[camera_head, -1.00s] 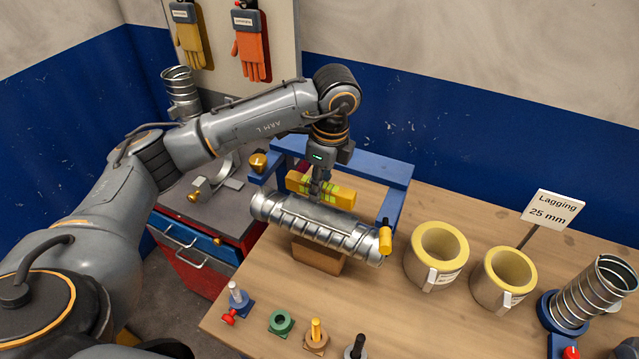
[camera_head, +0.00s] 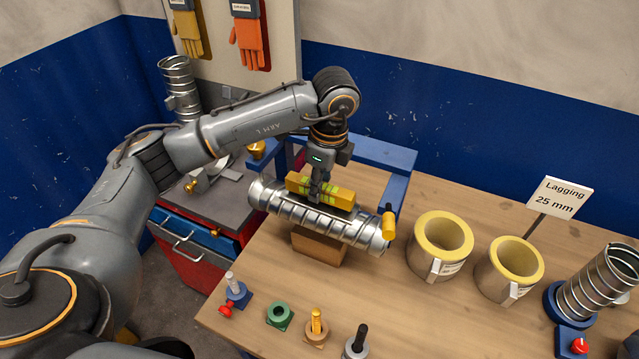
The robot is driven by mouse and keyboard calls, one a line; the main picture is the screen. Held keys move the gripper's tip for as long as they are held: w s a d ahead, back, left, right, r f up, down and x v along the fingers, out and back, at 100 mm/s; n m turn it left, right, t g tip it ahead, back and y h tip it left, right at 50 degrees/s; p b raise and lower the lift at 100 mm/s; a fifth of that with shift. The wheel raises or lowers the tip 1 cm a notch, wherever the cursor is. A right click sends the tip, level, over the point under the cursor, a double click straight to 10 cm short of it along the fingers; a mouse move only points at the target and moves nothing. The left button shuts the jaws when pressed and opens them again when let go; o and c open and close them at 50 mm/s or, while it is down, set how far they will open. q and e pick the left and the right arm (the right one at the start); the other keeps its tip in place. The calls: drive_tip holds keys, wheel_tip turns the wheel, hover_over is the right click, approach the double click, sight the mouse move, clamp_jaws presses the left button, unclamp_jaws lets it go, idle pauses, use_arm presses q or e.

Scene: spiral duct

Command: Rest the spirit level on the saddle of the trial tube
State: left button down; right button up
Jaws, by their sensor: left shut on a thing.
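The yellow spirit level (camera_head: 340,199) with green vials is held in my left gripper (camera_head: 315,196), whose fingers are shut around its middle. The trial tube (camera_head: 277,206) is a silver spiral duct lying on a brown block (camera_head: 318,246) on the bench. The level lies lengthwise along the tube's upper side, just over or touching it; I cannot tell which. The saddle is not clearly visible behind the level and the fingers. My right gripper is not in view.
A blue frame (camera_head: 381,153) stands behind the tube, and a yellow-handled part (camera_head: 389,226) is at its right end. Several small coloured fittings (camera_head: 280,314) line the front edge.

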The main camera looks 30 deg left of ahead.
use_arm(q)
drive_tip(key=shift+f+b, duration=0.45)
drive_tip(key=shift+f, duration=0.1)
drive_tip(key=c, duration=1)
unclamp_jaws()
drive_tip(key=r, duration=0.4)
drive_tip(key=d+r, duration=0.1)
drive_tip(key=r, duration=0.7)
drive_tip(key=shift+d, duration=0.25)
